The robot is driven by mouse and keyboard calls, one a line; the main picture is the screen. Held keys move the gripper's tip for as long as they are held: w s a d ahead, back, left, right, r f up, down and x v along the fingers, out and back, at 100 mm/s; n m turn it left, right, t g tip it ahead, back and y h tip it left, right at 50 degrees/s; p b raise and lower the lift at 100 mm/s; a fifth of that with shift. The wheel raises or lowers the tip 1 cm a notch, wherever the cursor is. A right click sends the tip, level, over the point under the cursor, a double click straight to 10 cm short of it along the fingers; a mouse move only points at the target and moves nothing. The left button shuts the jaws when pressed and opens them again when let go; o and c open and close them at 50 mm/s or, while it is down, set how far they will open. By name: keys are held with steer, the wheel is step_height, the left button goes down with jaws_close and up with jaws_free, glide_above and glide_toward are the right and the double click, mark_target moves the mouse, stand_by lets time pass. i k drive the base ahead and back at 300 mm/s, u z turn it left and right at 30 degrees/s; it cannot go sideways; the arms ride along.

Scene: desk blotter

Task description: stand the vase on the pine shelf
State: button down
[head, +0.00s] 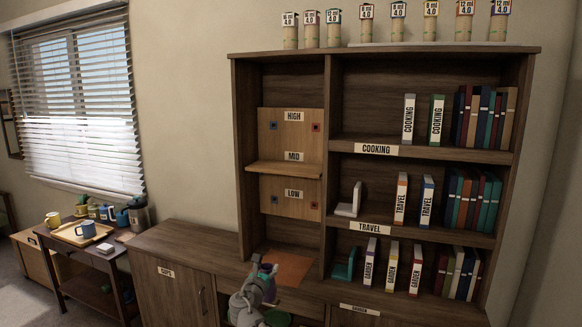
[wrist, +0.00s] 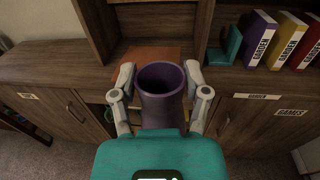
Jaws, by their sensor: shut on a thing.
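The purple vase (wrist: 162,104) is upright between the fingers of my gripper (wrist: 160,74), its open round mouth towards the wrist camera. My gripper is shut on it. In the head view my gripper (head: 262,276) and the vase (head: 269,283) are low at the front of the cabinet, by the orange desk blotter (head: 293,266). The vase is partly hidden by my gripper there, and its base is out of sight. The pine shelf (head: 285,170) juts from a pine panel at the MID label, above the blotter, and its top looks bare.
The panel carries HIGH (head: 293,116), MID and LOW labels. A dark upright (head: 327,160) separates this bay from shelves of labelled books and bookends on the right. Several small jars (head: 396,25) stand on top. The cabinet top to the left (head: 190,243) is clear.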

mark_target(286, 169)
steer(key=z, duration=0.05)
steer(key=i, duration=0.95)
steer(key=u, duration=0.05)
